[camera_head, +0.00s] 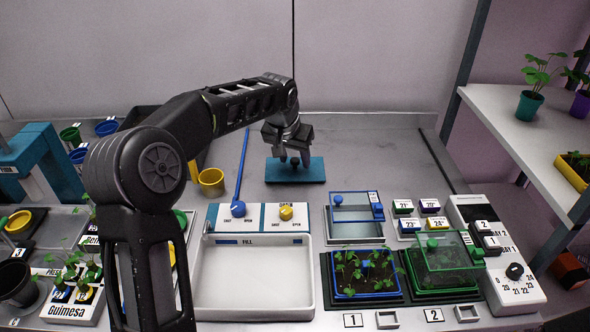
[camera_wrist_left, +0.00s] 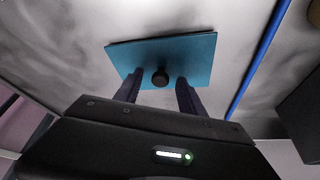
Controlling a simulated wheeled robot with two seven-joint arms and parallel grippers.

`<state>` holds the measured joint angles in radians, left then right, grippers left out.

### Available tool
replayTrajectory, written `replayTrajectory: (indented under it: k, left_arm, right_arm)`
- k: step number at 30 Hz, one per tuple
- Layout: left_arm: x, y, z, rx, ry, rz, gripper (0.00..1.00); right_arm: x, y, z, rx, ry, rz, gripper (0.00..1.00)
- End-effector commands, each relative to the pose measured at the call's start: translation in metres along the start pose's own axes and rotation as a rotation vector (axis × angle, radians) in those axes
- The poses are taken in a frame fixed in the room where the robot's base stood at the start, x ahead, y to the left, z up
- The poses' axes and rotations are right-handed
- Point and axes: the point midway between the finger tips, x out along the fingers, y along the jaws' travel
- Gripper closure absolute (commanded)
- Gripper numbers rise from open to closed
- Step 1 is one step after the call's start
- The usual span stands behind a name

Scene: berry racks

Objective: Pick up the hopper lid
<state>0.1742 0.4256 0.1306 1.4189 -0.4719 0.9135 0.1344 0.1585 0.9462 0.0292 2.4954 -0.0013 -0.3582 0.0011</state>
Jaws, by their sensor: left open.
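The hopper lid is a flat teal-blue plate (camera_head: 312,172) with a small dark round knob, lying at the back of the grey worktop in the head view. In the left wrist view the lid (camera_wrist_left: 200,58) lies ahead of the fingers, and its black knob (camera_wrist_left: 160,77) shows between the two fingertips. My left gripper (camera_head: 294,163) is over the lid, fingers pointing down, open with one finger on each side of the knob. I cannot tell whether the fingers touch the knob. My right gripper is not in view.
A blue rod (camera_head: 242,165) stands left of the lid by a white tray (camera_head: 253,240) with a blue and a yellow knob. A yellow cup (camera_head: 211,181) stands further left. Planted trays and a white control box (camera_head: 512,285) are at the right. The worktop right of the lid is clear.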

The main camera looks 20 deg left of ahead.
Motion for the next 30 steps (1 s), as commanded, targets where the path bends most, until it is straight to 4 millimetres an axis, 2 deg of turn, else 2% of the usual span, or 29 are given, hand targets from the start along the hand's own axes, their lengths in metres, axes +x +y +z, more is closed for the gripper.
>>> replayTrajectory:
  k: [5, 22, 30]
  left_arm:
    - [-0.0002, 0.0, 0.0, 0.0, 0.0, 0.0, 0.54]
    - [-0.0002, 0.0, 0.0, 0.0, 0.0, 0.0, 1.0]
    - [-0.0002, 0.0, 0.0, 0.0, 0.0, 0.0, 1.0]
  right_arm:
    - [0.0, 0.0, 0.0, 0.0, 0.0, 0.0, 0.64]
    - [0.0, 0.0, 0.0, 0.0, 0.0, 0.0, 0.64]
    - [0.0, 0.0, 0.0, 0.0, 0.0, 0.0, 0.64]
